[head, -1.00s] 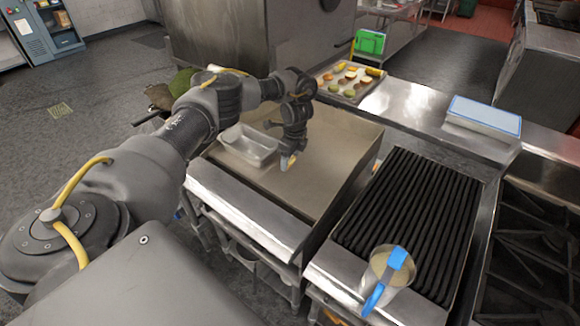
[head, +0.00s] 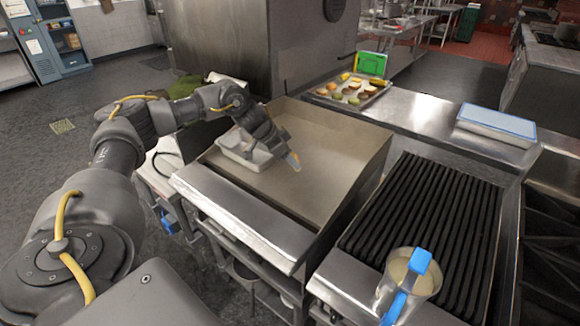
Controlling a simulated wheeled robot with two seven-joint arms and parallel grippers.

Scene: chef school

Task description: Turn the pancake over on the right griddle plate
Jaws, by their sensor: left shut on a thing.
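The flat griddle plate (head: 335,135) lies ahead of me, with its bare tan surface in plain view. I see no pancake on it; one may be hidden behind my arm or the pan. My left gripper (head: 285,147) is above the left part of the plate, tilted down and to the right. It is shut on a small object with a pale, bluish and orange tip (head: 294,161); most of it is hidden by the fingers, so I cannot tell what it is. My right gripper is not in view.
A shallow metal pan (head: 232,157) sits on the griddle's left side, partly behind my gripper. A black ribbed grill (head: 425,225) is at right, with a jug (head: 416,281) with blue parts before it. A food tray (head: 334,97) and blue-topped container (head: 497,121) stand behind.

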